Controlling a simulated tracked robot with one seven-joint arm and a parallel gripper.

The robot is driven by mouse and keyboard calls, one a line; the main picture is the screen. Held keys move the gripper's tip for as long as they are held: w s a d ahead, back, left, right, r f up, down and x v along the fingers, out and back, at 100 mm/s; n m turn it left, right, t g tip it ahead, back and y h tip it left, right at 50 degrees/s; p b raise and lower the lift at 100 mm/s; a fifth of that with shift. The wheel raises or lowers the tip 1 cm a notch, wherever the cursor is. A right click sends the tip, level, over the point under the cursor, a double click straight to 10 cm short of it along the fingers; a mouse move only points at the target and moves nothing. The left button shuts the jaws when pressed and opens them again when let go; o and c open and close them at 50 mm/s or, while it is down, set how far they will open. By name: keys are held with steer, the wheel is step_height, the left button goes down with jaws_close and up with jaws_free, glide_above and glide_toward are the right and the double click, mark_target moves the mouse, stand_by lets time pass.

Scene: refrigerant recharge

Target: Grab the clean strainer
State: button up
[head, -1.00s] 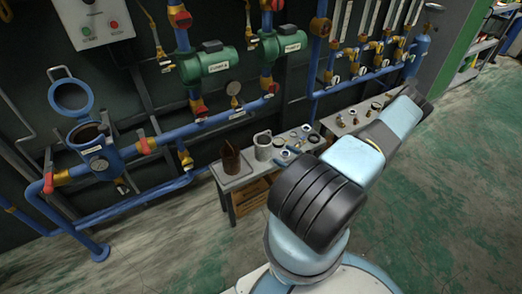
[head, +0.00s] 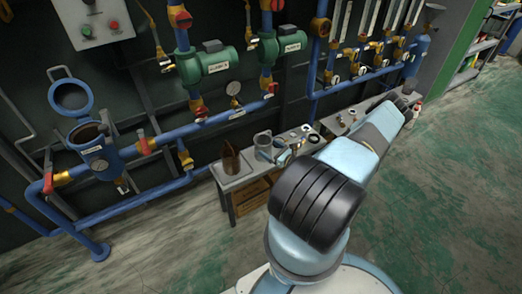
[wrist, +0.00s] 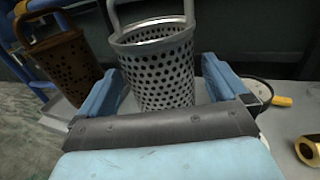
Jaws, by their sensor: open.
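The clean strainer (wrist: 160,84) is a grey perforated metal basket with a hoop handle, upright on the bench. In the head view the clean strainer (head: 263,141) is the grey cylinder right of the rusty one. My gripper (wrist: 161,66) is open, with one blue finger on each side of the clean strainer. The strainer stands between the fingers; I cannot tell whether they touch it. Its lower part is hidden behind the gripper's palm. A rusty brown strainer (wrist: 64,66) stands to the left, outside the fingers; it also shows in the head view (head: 231,160).
A yellow-handled tool (wrist: 282,101) and a brass fitting (wrist: 309,150) lie right of my gripper. The blue strainer housing (head: 98,150) with its raised lid stands at the left among blue pipes. Green pumps (head: 208,64) are above the bench. Floor in front is clear.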

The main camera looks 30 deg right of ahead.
steer(key=shift+x, duration=2.4)
steer(key=shift+a+f, duration=0.15)
steer(key=shift+c, duration=0.5)
steer(key=c, duration=0.7)
